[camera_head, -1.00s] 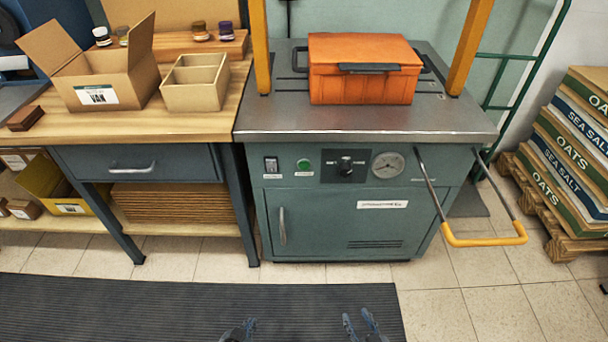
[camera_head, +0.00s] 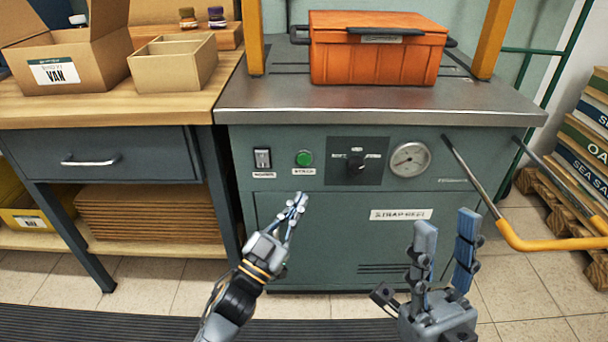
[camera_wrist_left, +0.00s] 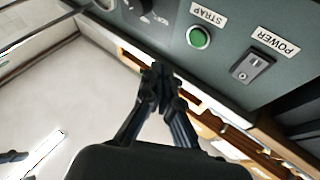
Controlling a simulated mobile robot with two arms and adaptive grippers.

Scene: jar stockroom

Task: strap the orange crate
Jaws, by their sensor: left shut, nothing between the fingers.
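The orange crate (camera_head: 375,58) sits closed on the metal top (camera_head: 370,102) of the strapping machine, between two yellow posts. The front panel has a power switch (camera_head: 263,158), a green strap button (camera_head: 304,158), a dark dial (camera_head: 356,160) and a round gauge (camera_head: 410,160). The button (camera_wrist_left: 199,37) and power switch (camera_wrist_left: 253,67) also show in the left wrist view. My left gripper (camera_head: 299,200) is shut and empty, in front of the panel and below the green button in the head view. My right gripper (camera_head: 448,225) is open and empty in front of the cabinet.
A yellow-ended handle (camera_head: 560,242) sticks out at the machine's right. A wooden bench (camera_head: 110,108) with an open carton (camera_head: 75,70) and a divided box (camera_head: 172,65) stands left. Stacked sacks (camera_head: 590,140) are at right.

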